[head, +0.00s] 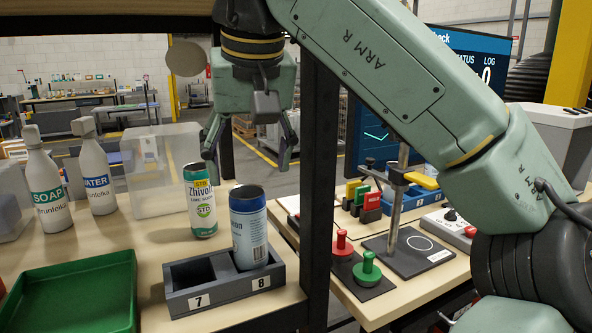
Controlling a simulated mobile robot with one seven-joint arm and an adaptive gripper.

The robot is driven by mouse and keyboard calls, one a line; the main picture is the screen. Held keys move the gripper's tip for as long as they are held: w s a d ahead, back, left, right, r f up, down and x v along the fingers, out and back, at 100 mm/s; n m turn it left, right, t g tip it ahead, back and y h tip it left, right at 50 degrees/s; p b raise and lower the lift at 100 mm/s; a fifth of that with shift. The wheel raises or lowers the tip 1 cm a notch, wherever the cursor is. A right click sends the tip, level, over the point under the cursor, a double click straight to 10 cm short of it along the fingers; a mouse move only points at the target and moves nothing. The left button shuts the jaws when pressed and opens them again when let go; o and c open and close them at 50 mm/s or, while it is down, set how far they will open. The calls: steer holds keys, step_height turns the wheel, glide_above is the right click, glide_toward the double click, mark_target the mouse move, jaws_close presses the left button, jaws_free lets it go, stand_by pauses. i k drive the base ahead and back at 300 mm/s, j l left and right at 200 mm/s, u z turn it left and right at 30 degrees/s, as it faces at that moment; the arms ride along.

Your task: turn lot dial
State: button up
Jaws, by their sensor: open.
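A light control box (449,228) with a black knob (451,215) and a red part stands on the right bench. The knob may be the lot dial, but its markings are too small to read. My gripper (248,155) points down with its fingers apart and nothing between them. It hangs above and behind the cans on the left bench, well left of the control box, with a dark post between them. My green arm reaches across the top right of the view.
A blue-and-white can (249,230) stands in slot 8 of the grey holder (225,287); slot 7 is empty. A Zhivon can (200,200) stands behind. Red (342,243) and green (367,268) knobbed stamps and a post stand (393,215) are left of the box.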

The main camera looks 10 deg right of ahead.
mark_target(450, 216)
steer(key=k+z, duration=0.1)
steer(key=z, duration=0.4)
steer(key=i+z, duration=0.1)
steer(key=z, duration=0.55)
